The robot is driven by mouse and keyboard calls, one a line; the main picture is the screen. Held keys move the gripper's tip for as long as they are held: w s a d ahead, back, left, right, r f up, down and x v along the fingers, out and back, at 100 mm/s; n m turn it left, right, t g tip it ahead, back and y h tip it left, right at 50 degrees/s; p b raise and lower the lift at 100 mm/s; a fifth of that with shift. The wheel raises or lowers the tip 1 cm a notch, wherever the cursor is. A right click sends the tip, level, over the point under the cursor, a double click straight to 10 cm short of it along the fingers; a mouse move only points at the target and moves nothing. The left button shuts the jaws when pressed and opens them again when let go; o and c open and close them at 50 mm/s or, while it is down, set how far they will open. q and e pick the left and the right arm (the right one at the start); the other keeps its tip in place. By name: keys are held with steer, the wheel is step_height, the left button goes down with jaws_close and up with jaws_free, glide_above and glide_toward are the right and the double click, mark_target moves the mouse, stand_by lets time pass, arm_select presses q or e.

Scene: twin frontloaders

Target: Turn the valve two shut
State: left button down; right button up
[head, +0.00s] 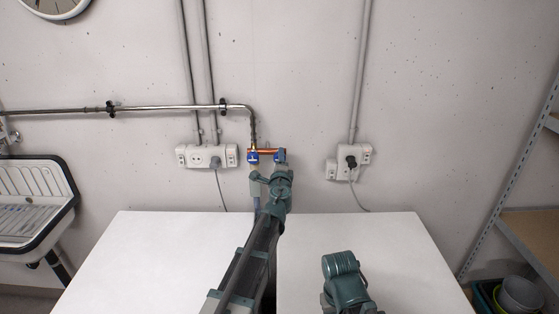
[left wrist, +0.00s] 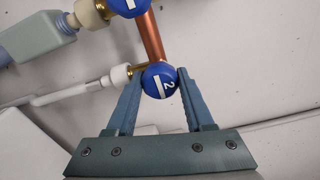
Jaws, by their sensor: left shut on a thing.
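Valve two is a round blue knob (left wrist: 160,80) with a white digit 2 and a white bar on its face. It sits at the lower end of a copper pipe (left wrist: 149,35) in the left wrist view. My left gripper (left wrist: 160,75) has one finger on each side of this knob and is shut on it. In the head view my left gripper (head: 281,161) reaches the right end of the short copper pipe on the wall and mostly hides valve two. The other blue knob (head: 253,156) shows at the left end. My right gripper is out of view.
Two white tables (head: 130,260) stand below with a narrow gap between them. Wall sockets (head: 206,156) flank the valves, with cables hanging down. A metal pipe (head: 170,107) runs left. A sink (head: 35,200) is at left, shelving (head: 530,225) at right.

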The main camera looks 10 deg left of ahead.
arm_select(q)
steer(key=shift+c, duration=1.4)
jaws_free()
steer(key=shift+s, duration=0.15)
steer(key=s+d, duration=0.2)
steer(key=s, duration=1.1)
steer(key=shift+s+d, duration=0.15)
steer(key=shift+d, duration=0.25)
steer(key=s+a+f+n+g+y, duration=0.2)
steer(key=s+f+n+g+y, duration=0.1)
steer(key=s+f+n+g, duration=0.85)
steer(key=s+d+f+n+g+h, duration=0.1)
steer(key=s+d+f+g, duration=0.1)
steer(key=s, duration=0.3)
steer(key=s+d+f+g+h, duration=0.2)
steer(key=s+d+f, duration=0.3)
steer(key=s, duration=0.1)
steer(key=s+d+f+n+g+h, duration=0.1)
steer(key=s+d+f+g+h, duration=0.1)
steer(key=s, duration=0.3)
steer(key=shift+s+d+f+n, duration=0.35)
steer(key=shift+s+d+f, duration=0.05)
steer(key=shift+d+f, duration=0.3)
